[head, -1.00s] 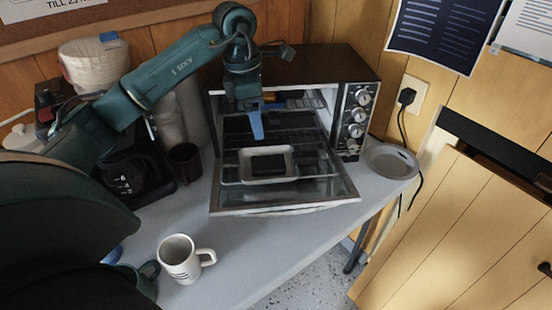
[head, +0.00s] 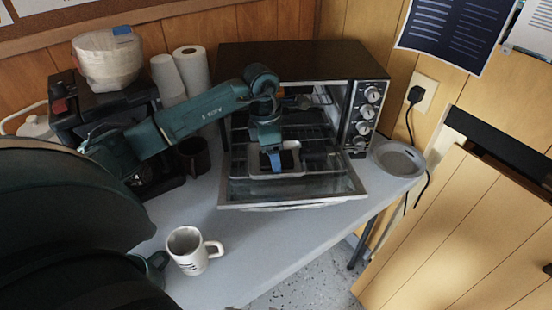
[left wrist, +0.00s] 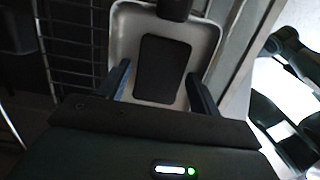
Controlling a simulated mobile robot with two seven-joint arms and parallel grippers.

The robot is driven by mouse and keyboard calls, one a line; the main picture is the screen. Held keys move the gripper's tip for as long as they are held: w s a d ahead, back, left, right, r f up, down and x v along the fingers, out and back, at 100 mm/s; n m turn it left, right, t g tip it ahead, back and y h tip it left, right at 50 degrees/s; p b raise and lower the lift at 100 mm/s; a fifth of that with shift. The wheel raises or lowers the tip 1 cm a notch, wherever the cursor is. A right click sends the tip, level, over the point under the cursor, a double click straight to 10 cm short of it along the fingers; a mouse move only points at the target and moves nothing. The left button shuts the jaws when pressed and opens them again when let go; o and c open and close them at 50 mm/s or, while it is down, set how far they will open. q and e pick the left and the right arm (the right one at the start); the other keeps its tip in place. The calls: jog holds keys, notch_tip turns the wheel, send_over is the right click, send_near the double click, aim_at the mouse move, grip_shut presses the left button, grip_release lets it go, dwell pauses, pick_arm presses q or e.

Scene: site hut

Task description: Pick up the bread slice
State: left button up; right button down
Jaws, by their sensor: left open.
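The bread slice (left wrist: 165,68) is a very dark, flat rectangle lying in a pale shallow tray (left wrist: 214,20) in the left wrist view. In the head view the tray (head: 256,172) is at the mouth of the open toaster oven (head: 358,88), partly hidden by my arm. My left gripper (left wrist: 160,88) is open, its two fingers on either side of the slice's near part, with a gap on each side. In the head view the left gripper (head: 274,160) points down over the tray. My right gripper is not in view.
The oven's lowered glass door (head: 300,189) extends over the grey table (head: 235,240). A white mug (head: 190,252) stands at the front, and a grey plate (head: 399,158) lies right of the oven. A dark cup (head: 193,156) stands left of the oven.

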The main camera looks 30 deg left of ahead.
pick_arm(q)
jog(key=shift+c, duration=0.3)
jog(key=c, duration=0.7)
